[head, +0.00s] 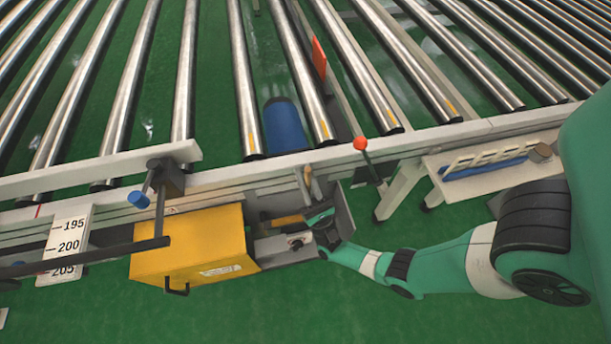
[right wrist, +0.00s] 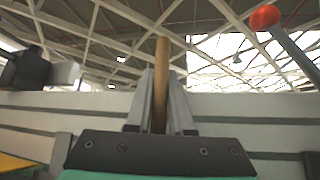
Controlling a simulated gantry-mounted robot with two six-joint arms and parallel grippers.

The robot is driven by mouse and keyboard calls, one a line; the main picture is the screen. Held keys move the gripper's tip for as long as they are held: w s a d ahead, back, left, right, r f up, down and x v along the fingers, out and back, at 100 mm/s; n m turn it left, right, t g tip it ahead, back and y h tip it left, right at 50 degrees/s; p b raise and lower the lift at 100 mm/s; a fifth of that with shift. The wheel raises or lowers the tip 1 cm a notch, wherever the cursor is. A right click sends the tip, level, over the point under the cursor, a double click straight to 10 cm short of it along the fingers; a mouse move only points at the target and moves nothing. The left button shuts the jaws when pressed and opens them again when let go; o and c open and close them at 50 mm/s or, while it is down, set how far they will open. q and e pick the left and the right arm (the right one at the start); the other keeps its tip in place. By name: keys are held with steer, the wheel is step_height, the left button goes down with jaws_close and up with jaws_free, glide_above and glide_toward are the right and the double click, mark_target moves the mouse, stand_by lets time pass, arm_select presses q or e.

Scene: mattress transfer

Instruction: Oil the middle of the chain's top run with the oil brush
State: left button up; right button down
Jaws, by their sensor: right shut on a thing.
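My right gripper (head: 307,188) is at the conveyor's side rail, beside the yellow box. In the right wrist view its two grey fingers (right wrist: 160,103) are shut on a wooden handle (right wrist: 161,70), which looks like the oil brush's handle. The handle stands upright between the fingers, its upper end above them. A small part of the handle (head: 308,174) also shows in the head view. The brush's bristles are not visible. I cannot make out the chain in either view; the area around the drive beside the yellow box is partly hidden by my wrist. My left gripper is not in view.
A yellow box (head: 192,246) hangs under the rail (head: 230,180). A red-knobbed lever (head: 361,144) stands close to the right of my gripper. A rack with a blue item (head: 485,168) is further right. Steel rollers (head: 245,80) fill the back. Green floor lies in front.

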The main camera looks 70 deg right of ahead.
mark_target(306, 171)
steer(key=shift+r+p, duration=1)
steer(key=shift+r, duration=0.5)
